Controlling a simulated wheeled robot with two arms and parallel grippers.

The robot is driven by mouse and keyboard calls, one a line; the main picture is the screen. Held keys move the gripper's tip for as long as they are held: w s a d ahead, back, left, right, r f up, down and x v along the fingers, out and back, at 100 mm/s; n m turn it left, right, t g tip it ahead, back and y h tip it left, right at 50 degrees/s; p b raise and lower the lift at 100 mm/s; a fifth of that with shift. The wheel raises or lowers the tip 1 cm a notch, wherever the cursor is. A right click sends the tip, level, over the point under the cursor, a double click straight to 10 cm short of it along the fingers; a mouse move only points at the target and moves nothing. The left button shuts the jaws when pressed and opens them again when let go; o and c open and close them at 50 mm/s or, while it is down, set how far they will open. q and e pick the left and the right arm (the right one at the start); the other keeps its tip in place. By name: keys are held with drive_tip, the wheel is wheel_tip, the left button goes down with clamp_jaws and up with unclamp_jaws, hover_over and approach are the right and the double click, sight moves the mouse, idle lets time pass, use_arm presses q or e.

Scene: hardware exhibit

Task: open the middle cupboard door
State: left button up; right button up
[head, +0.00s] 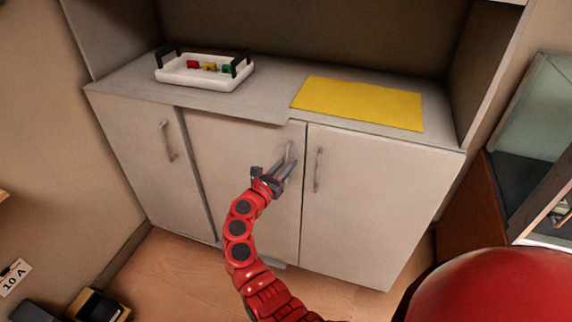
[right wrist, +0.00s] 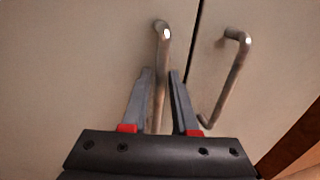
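The middle cupboard door (head: 235,150) is a pale grey panel. It looks shut or nearly so; I cannot tell whether it stands slightly ajar. Its upright metal bar handle (head: 289,150) is near its right edge and also shows in the right wrist view (right wrist: 162,50). My right gripper (head: 285,170) is at this handle. In the right wrist view its two fingers (right wrist: 161,75) stand open, one on each side of the bar, with small gaps. My left gripper is not in view.
The left door (head: 145,160) and right door (head: 365,200) are shut. The right door's handle (head: 318,170) is close beside my right gripper. On the counter are a white tray (head: 205,85) with small toys and a yellow mat (head: 360,104). A glass case (head: 540,130) stands at right.

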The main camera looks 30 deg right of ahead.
clamp_jaws()
idle(1.5)
